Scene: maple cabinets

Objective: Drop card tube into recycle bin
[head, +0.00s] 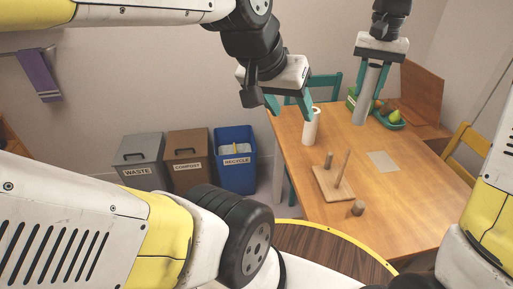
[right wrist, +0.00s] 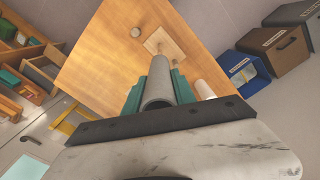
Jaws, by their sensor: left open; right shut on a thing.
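The grey card tube (head: 364,100) is upright between the teal fingers of my right gripper (head: 371,76), which is shut on it. In the right wrist view the tube's open end (right wrist: 158,103) faces the camera, between the fingers of my right gripper (right wrist: 158,92). I cannot tell whether its lower end touches the table. The blue recycle bin (head: 236,177) stands on the floor left of the table, with light contents at its top; it also shows in the right wrist view (right wrist: 240,75). My left gripper (head: 289,108) is open and empty near the table's left edge.
A brown compost bin (head: 190,160) and a grey waste bin (head: 143,165) stand beside the recycle bin.

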